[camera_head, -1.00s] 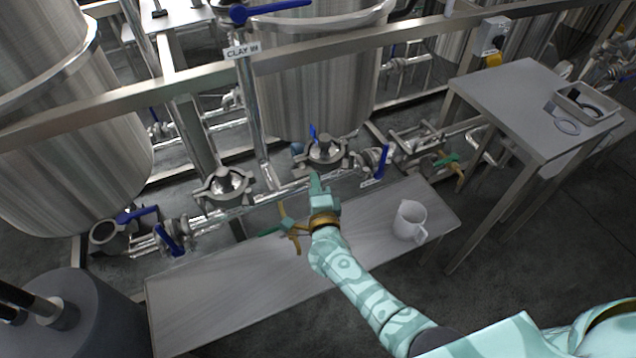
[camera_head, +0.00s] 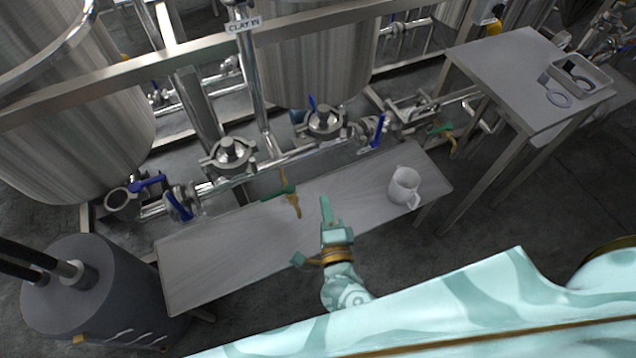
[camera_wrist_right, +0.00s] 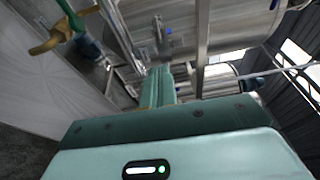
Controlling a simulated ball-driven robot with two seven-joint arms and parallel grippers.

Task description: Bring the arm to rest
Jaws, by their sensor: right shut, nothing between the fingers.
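My right gripper (camera_head: 325,208) is over the front part of the low grey bench in the head view, its fingers shut with nothing between them. It also shows in the right wrist view (camera_wrist_right: 158,85), fingers together, pointing toward the tanks and pipes. My right forearm comes in from the lower right. A white jug (camera_head: 404,187) stands on the bench to the right, apart from the gripper. My left gripper is not in view.
The bench (camera_head: 215,255) is clear on its left. Behind it run pipes with blue-handled valves (camera_head: 178,205) and a green-and-yellow valve handle (camera_head: 290,196). A taller table (camera_head: 500,65) with a tray (camera_head: 590,85) is at the right. A grey cylinder (camera_head: 95,300) stands lower left.

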